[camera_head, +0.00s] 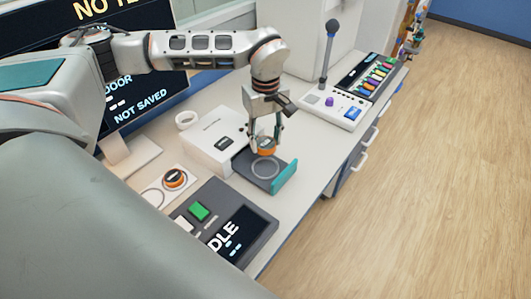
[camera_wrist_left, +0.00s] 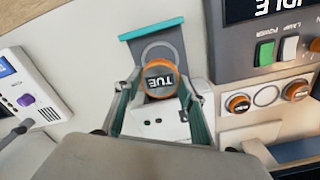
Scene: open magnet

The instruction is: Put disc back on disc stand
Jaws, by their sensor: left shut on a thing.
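My left gripper (camera_head: 265,138) is shut on an orange-rimmed disc (camera_head: 266,146) with a dark face. In the left wrist view the disc (camera_wrist_left: 161,79) reads "TUE" and sits between the fingers (camera_wrist_left: 159,88). The gripper points down over the open drawer (camera_head: 279,183) of a white box, whose floor has an empty ring mark. The gap between disc and drawer floor is hard to judge. The disc stand (camera_head: 186,185) is a pale plate left of the box, with a disc beside an empty ring. The left wrist view shows discs either side of that ring (camera_wrist_left: 266,95). My right gripper is not in view.
A console (camera_head: 222,222) with a green button and an "IDLE" screen stands in front of the stand. The white box (camera_head: 209,146) is behind the drawer. A microphone panel (camera_head: 333,108) stands farther right. A monitor (camera_head: 135,110) is at left. Bare tabletop lies right of the drawer.

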